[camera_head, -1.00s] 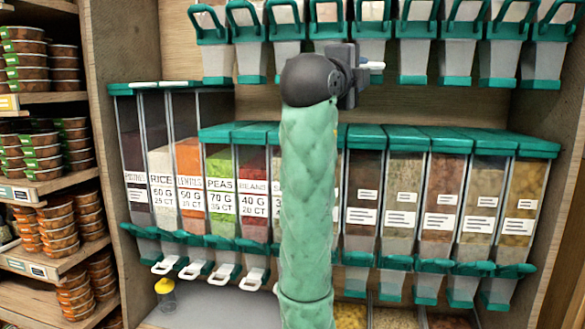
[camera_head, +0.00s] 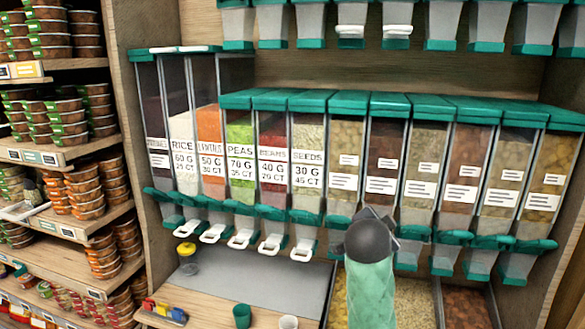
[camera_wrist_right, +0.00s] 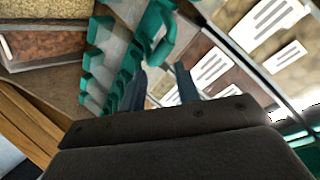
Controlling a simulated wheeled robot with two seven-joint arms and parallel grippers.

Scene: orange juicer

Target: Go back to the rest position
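My right arm rises from the bottom of the head view in a green sleeve, ending in a dark rounded wrist in front of the dispensers' lower edge. Green dispenser handles and white labels lie beyond the fingers. My left gripper is not in view.
Food dispensers with green lids (camera_head: 240,160) line the cabinet. A yellow-lidded jar (camera_head: 187,262), a green cup (camera_head: 242,316) and a white cup (camera_head: 288,322) stand below. Bins of grain (camera_head: 412,303) lie at lower right. Stacked tubs (camera_head: 70,125) fill the left shelves.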

